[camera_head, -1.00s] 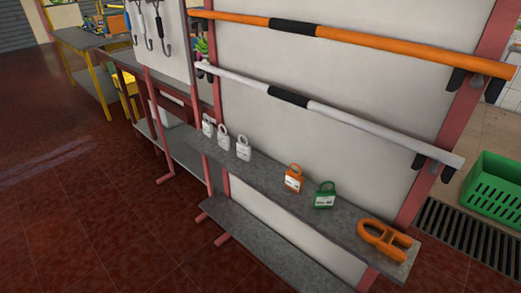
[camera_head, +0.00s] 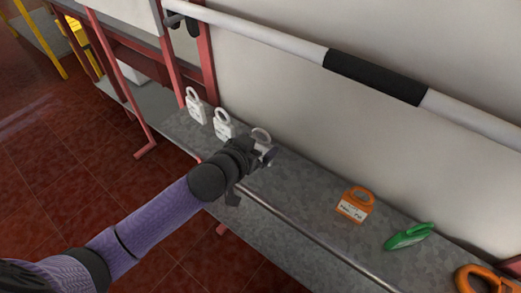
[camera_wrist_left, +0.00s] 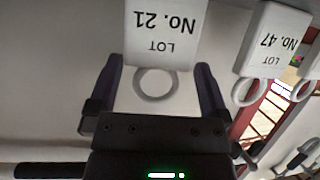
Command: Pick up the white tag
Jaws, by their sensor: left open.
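Three white tags with ring tops stand in a row on a grey shelf (camera_head: 290,190). Two show clearly in the head view, the far one (camera_head: 196,108) and the middle one (camera_head: 223,127). The nearest white tag (camera_head: 261,137) is mostly hidden by my left gripper (camera_head: 265,153). In the left wrist view this tag (camera_wrist_left: 165,35) appears upside down and reads "LOT No. 21". My left gripper (camera_wrist_left: 160,80) is open there, its fingers on either side of the tag's ring, with gaps showing. Another white tag (camera_wrist_left: 270,42) reads "No. 47". My right gripper is not in view.
An orange tag (camera_head: 355,204), a green tag (camera_head: 408,237) that looks tipped over, and an orange shackle-like piece (camera_head: 480,278) are along the shelf to the right. A white bar with a black sleeve (camera_head: 375,77) runs above, before a pale panel (camera_head: 290,90).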

